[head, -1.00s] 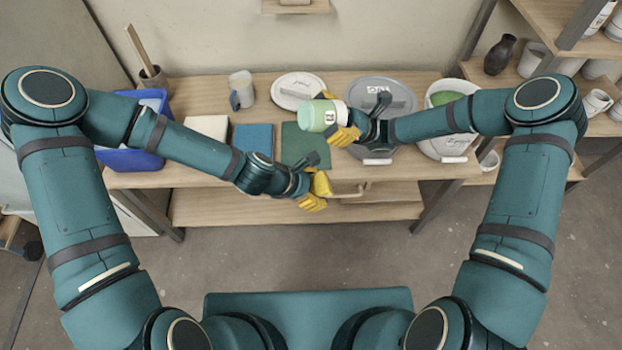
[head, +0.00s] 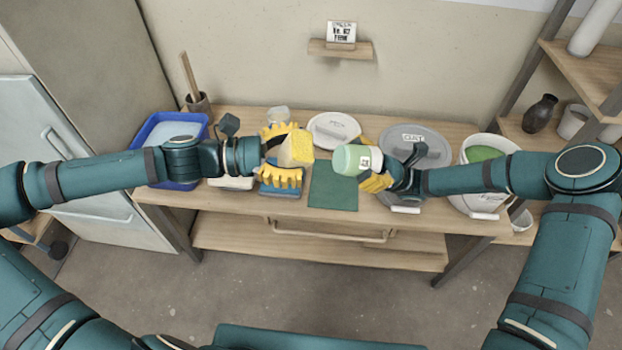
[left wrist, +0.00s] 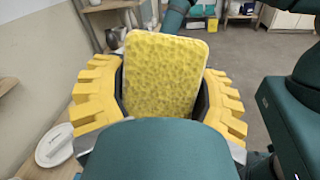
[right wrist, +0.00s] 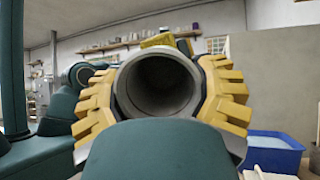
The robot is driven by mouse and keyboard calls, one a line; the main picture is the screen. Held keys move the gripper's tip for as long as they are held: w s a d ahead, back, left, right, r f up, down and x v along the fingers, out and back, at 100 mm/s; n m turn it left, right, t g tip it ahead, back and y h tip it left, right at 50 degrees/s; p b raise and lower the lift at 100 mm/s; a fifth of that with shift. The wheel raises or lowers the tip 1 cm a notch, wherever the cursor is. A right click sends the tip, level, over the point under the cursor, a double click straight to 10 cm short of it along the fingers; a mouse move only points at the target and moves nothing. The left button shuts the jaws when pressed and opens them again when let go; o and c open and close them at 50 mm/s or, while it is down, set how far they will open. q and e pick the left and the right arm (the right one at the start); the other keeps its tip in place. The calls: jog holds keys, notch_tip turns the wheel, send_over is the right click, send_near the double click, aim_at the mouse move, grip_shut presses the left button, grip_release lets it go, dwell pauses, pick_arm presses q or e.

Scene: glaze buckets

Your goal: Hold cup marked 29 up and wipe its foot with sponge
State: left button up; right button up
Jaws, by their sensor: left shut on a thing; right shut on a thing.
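The cup (head: 349,160), pale green with a white band and a small dark mark too small to read surely, is held on its side above the table. My right gripper (head: 367,165) is shut on it. In the right wrist view, the cup's hollow grey mouth (right wrist: 160,84) faces the camera; its foot is hidden there. My left gripper (head: 284,153) is shut on the yellow sponge (head: 301,144), which sits left of the cup, with a small gap between them in the head view. The sponge (left wrist: 163,76) stands between the fingers in the left wrist view.
A grey-lidded bucket (head: 430,150) and an open bucket of green glaze (head: 486,150) stand at the right.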

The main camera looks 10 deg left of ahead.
aim_at(342, 155)
pick_arm(q)
jog(key=shift+w+r, duration=0.1)
jog(key=shift+r, duration=0.15)
jog(key=shift+d, duration=0.2)
jog(key=shift+w+d+f, duration=0.25)
jog(key=shift+d+f, duration=0.1)
jog(key=shift+d, duration=0.4)
jog(key=shift+w+d+f, duration=0.3)
jog(key=shift+d, duration=0.5)
jog(key=shift+w+d+f, duration=0.25)
jog(key=shift+d+f, duration=0.1)
jog(key=shift+d, duration=0.4)
jog(key=shift+w+d+f, duration=0.15)
jog(key=shift+d+f, duration=0.05)
jog(key=shift+d, duration=0.25)
dwell(0.3)
